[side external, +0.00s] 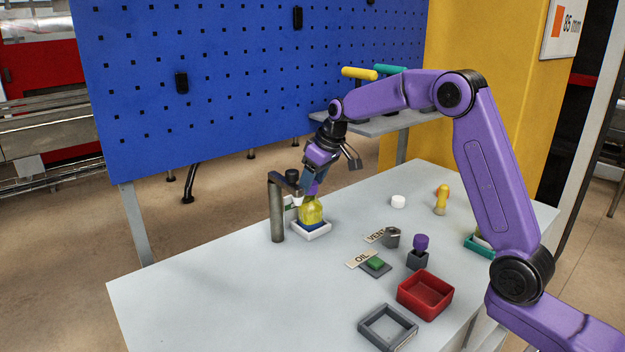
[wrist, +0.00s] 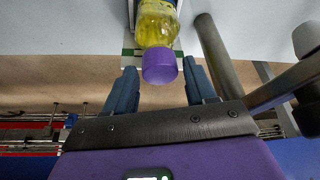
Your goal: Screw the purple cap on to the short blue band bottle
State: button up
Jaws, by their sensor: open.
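The bottle (side external: 312,212) holds yellow liquid and stands upright in a small white-rimmed holder by the grey post. A purple cap (wrist: 160,66) sits on the mouth of the bottle (wrist: 157,25) in the wrist view; I cannot tell how tightly it is seated. A blue patch shows at the bottle's upper edge in that view. My gripper (side external: 312,182) is over the bottle top. In the wrist view my gripper (wrist: 159,82) is open, one finger on each side of the cap, with gaps visible. The cap is partly hidden by my fingers in the side view.
A grey post with an arm (side external: 276,210) stands close left of the bottle. A purple-topped piece (side external: 421,242) on a dark block, a red tray (side external: 425,293), a grey tray (side external: 387,327), a white cap (side external: 398,201) and a yellow item (side external: 441,199) are to the right. The front-left table is clear.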

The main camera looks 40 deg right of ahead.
jog(key=shift+n, duration=0.4)
jog(key=shift+n+y, duration=0.4)
jog(key=shift+n, duration=0.2)
jog(key=shift+n+g+y, duration=0.3)
jog(key=shift+n, duration=0.6)
jog(key=shift+d, duration=0.1)
jog(key=shift+n+y, duration=0.3)
jog(key=shift+n, duration=0.5)
